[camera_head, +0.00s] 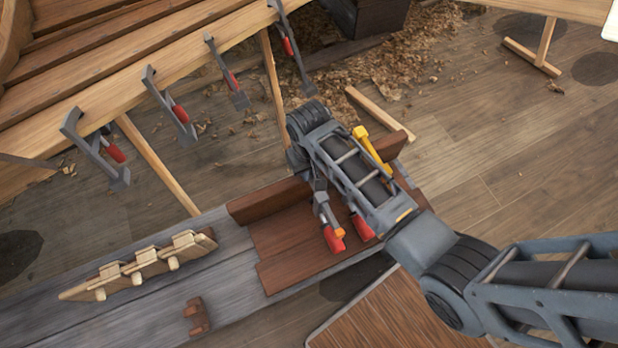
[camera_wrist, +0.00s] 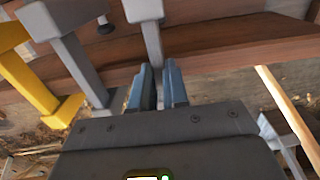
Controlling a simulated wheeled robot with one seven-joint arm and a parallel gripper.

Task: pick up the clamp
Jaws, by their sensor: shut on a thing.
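My gripper (camera_wrist: 161,82) is shut on the grey metal bar of a clamp (camera_wrist: 150,40), which stands between the two blue-grey fingers in the wrist view. In the head view a clamp with a red and orange handle (camera_head: 333,238) lies over the brown boards below my wrist, and it appears to be the held one. My arm hides much of the grip there. A second grey clamp (camera_wrist: 72,52) and a yellow clamp (camera_wrist: 24,78) are to the left in the wrist view. The yellow clamp (camera_head: 371,150) also shows beside my arm in the head view.
The grey bench (camera_head: 225,255) holds brown boards (camera_head: 290,265), a wooden rack (camera_head: 140,270) and a small brown block (camera_head: 197,316). Several red-handled clamps (camera_head: 165,100) hang along the hull's edge (camera_head: 120,65). Shavings (camera_head: 390,75) lie on the floor, which is open at right.

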